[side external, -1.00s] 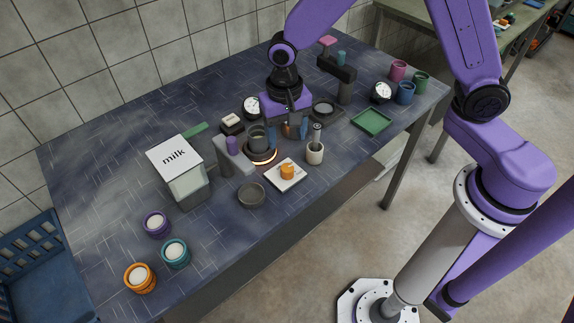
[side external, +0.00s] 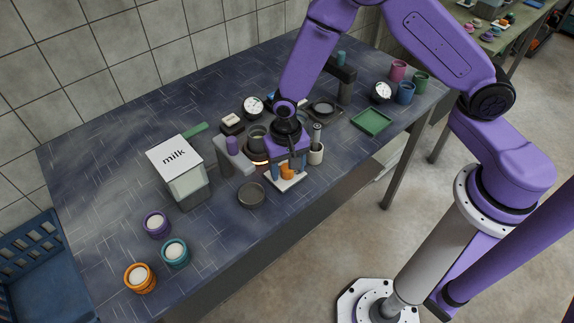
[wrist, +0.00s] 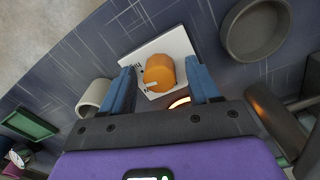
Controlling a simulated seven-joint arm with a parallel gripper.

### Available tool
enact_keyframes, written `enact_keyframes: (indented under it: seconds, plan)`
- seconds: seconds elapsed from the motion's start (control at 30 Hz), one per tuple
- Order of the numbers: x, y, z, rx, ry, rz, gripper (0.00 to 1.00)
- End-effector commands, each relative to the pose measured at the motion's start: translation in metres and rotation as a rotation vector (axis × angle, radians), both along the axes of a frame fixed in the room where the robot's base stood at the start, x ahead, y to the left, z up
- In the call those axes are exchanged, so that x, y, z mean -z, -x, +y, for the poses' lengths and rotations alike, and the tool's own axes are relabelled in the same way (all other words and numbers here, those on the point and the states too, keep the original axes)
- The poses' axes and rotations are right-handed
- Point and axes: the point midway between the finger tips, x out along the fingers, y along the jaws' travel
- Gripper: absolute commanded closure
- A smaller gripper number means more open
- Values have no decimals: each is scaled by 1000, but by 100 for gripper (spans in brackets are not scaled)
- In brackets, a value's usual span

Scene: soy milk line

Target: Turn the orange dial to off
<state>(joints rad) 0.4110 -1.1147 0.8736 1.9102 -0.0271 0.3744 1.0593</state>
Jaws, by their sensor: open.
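The orange dial (side external: 287,171) sits on a white plate (side external: 281,186) near the table's front edge. My gripper (side external: 288,174) is open, directly over the dial. In the wrist view the dial (wrist: 158,72) lies between my two blue fingers (wrist: 160,68), with a visible gap on each side. A white mark shows on the dial's lower left side. The white plate (wrist: 182,42) has dark lettering that I cannot fully read. A ring glows orange below the pot (side external: 256,137); part of the glow also shows in the wrist view.
A grey dish (side external: 251,195) lies left of the plate, and a pale cup (side external: 316,153) with a tool stands close on its right. A grey stand (side external: 232,158) and the milk carton (side external: 178,165) are farther left. A green tray (side external: 371,122) lies to the right.

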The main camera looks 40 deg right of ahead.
Motion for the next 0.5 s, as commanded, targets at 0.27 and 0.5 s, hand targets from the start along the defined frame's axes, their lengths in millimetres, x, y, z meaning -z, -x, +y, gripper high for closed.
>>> enact_keyframes:
  seconds: [0.27, 0.5]
  plan:
    - [0, 0, 0, 0, 0, 0, 75]
    - [0, 0, 0, -3, 0, 0, 95]
